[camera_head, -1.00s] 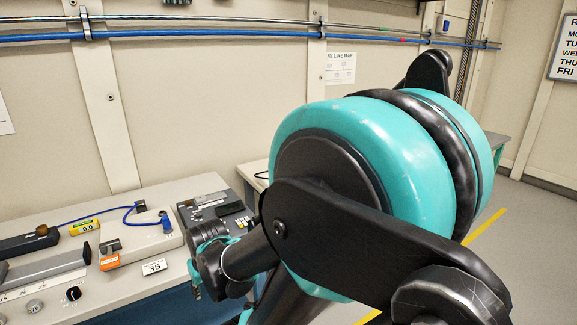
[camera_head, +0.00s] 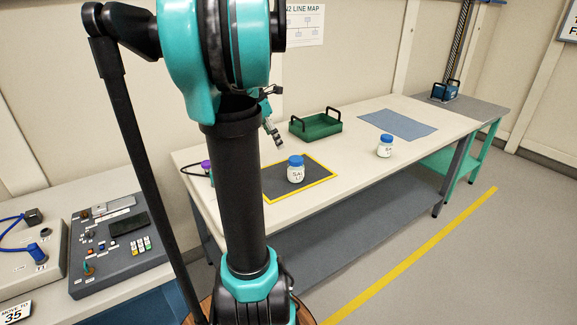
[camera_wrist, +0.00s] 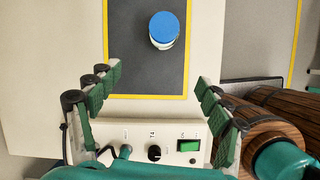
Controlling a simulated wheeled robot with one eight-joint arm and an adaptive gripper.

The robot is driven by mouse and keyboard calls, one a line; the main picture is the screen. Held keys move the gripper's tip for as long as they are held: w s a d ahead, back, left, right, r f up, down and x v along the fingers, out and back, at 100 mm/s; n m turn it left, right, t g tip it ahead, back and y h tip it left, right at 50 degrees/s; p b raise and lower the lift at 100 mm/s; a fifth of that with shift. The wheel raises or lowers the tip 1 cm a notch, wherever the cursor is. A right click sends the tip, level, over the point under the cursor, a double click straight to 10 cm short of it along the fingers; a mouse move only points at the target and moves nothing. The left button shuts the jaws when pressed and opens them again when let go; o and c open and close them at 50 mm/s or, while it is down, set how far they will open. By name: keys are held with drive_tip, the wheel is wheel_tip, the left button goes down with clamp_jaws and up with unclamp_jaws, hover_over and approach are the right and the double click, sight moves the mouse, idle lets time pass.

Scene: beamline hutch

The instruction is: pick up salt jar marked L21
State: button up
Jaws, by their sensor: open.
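A white salt jar with a blue lid (camera_head: 296,170) stands upright on a dark mat with a yellow border (camera_head: 279,193); its label is too small to read fully. A second similar jar (camera_head: 384,147) stands farther right on the bench. I cannot tell which is marked L21. My gripper (camera_head: 272,130) is above the bench, behind and left of the nearer jar in the head view, partly hidden by my arm. In the wrist view my gripper (camera_wrist: 152,84) is open and empty; a blue-lidded jar (camera_wrist: 163,28) stands on the mat beyond the fingertips, not between them.
A green tray with black handles (camera_head: 316,125) and a blue-grey mat (camera_head: 398,124) lie farther along the bench. A blue container (camera_head: 444,90) stands at the far end. The wrist view shows a control panel with knob and green switch (camera_wrist: 160,148) between the fingers' bases.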

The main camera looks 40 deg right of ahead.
sight(292, 158)
drive_tip(key=shift+n, duration=0.5)
drive_tip(key=d+x, duration=0.1)
drive_tip(key=x, duration=0.6)
drive_tip(key=d+r+x, duration=0.1)
drive_tip(key=x, duration=0.3)
drive_tip(key=shift+s+d+f, duration=0.1)
drive_tip(key=shift+d+f, duration=0.2)
drive_tip(key=shift+d, duration=0.2)
drive_tip(key=shift+s+x, duration=0.15)
drive_tip(key=shift+x, duration=1.2)
drive_tip(key=shift+s+x, duration=0.2)
drive_tip(key=shift+x, duration=1.15)
drive_tip(key=shift+a, duration=0.15)
drive_tip(key=c, duration=1.5)
drive_tip(key=shift+c, duration=0.2)
